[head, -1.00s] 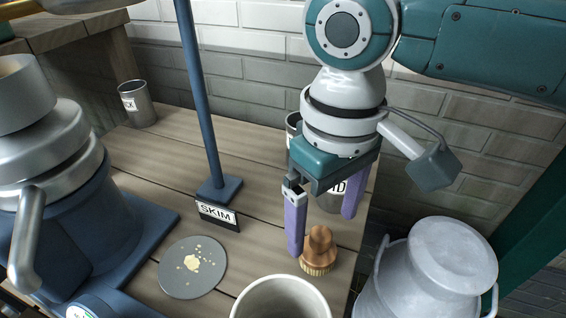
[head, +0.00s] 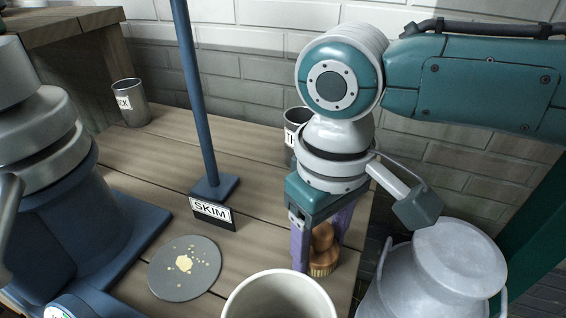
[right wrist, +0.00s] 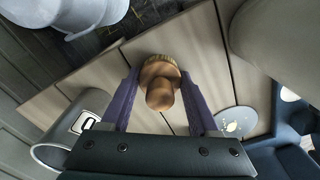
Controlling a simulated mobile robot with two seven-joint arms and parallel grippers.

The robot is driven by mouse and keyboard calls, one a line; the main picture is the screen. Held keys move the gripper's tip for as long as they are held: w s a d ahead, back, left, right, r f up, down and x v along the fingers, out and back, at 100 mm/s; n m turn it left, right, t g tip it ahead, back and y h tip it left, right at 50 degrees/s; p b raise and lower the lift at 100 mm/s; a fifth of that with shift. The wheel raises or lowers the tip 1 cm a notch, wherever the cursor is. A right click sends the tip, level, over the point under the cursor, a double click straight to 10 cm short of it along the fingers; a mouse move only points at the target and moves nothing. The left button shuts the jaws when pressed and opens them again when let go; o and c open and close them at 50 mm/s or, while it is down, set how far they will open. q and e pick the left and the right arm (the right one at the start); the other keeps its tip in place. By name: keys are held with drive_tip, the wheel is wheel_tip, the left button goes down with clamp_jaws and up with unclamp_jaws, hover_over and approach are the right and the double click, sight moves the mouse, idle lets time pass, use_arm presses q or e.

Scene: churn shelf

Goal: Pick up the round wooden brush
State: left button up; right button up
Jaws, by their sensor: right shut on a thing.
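The round wooden brush (head: 323,262) stands upright on the plank shelf, bristles down, with a brown knob on top. In the right wrist view the brush (right wrist: 160,88) is centred between the purple fingers. My right gripper (head: 320,245) reaches down from above, with one finger on each side of the brush, shut on it. The right wrist view shows the gripper (right wrist: 160,78) from behind. The near finger and palm hide part of the brush in the head view. My left gripper is not in view.
A cream crock (head: 280,300) stands close in front of the brush. A grey disc (head: 170,285) with yellow crumbs, a SKIM sign (head: 212,212) and a blue post (head: 195,100) are to the left. A metal can (head: 425,265) is at right, a labelled tin (head: 296,120) behind.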

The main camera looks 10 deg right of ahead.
drive_tip(key=c, duration=0.8)
drive_tip(key=shift+o, duration=0.2)
wheel_tip(320, 180, up, 23)
drive_tip(key=p, duration=1)
wheel_tip(320, 180, up, 19)
drive_tip(key=m+p, duration=0.2)
drive_tip(key=p, duration=1.2)
hover_over(325, 227)
drive_tip(key=d, duration=0.3)
drive_tip(key=s+d+r+m+p, duration=0.1)
drive_tip(key=s+r+p, duration=0.1)
drive_tip(key=r+p, duration=1.4)
drive_tip(key=s+d+r+m+p, duration=0.1)
drive_tip(key=s+r+p, duration=0.2)
drive_tip(key=r+p, duration=1.4)
drive_tip(key=s+d+r+p, duration=0.1)
drive_tip(key=s+r+p, duration=0.2)
drive_tip(key=r+p, duration=1.3)
wheel_tip(325, 227, up, 5)
drive_tip(key=shift+s+d+f+m+p, duration=0.15)
drive_tip(key=shift+m+p, duration=0.15)
drive_tip(key=shift+m, duration=0.1)
